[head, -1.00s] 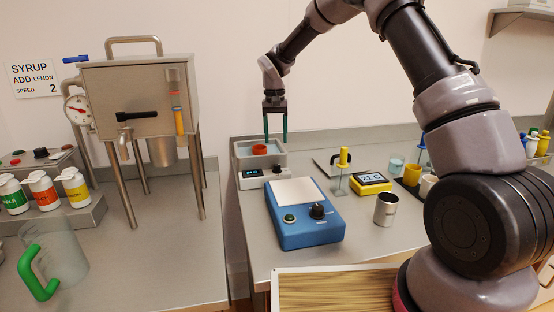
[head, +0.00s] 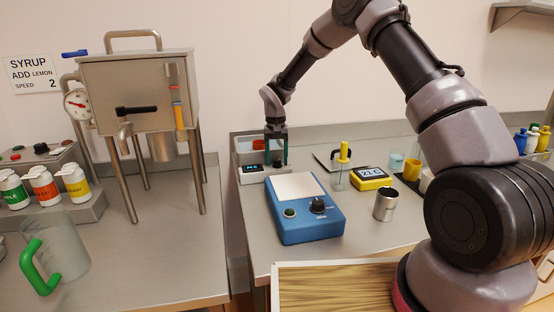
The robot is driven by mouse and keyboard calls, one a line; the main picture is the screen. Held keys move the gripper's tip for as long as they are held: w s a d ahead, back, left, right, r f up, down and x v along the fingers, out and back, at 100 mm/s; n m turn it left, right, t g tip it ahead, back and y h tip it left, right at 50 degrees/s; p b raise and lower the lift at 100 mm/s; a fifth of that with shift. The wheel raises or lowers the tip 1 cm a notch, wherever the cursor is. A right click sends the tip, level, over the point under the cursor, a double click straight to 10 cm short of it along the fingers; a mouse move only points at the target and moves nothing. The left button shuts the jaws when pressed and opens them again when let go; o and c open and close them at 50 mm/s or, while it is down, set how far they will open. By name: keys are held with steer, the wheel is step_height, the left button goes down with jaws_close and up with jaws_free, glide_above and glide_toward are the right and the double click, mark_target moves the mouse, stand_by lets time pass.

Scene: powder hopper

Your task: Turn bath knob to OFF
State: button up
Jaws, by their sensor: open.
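The bath (head: 243,150) is a grey box with a basin on top, on the right counter near the wall. Its front has a dark display (head: 252,168) with small lit characters. The dark bath knob (head: 277,163) shows at the right of this front, between the fingers of my gripper. My gripper (head: 276,164) is open, pointing down, with teal fingers on either side of the knob. I cannot tell whether they touch it. The knob's pointer is too small to read.
An orange-red cup (head: 258,144) sits in the basin. A blue device (head: 301,226) with a white top plate stands close in front of the bath. A yellow-handled tool (head: 344,155), a yellow display box (head: 370,179) and a metal cup (head: 385,205) stand to the right.

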jaws_close()
steer(key=shift+n, duration=0.3)
steer(key=n, duration=0.4)
steer(key=shift+n, duration=0.3)
steer(key=shift+d+n, duration=0.1)
steer(key=shift+n, duration=2.4)
jaws_free()
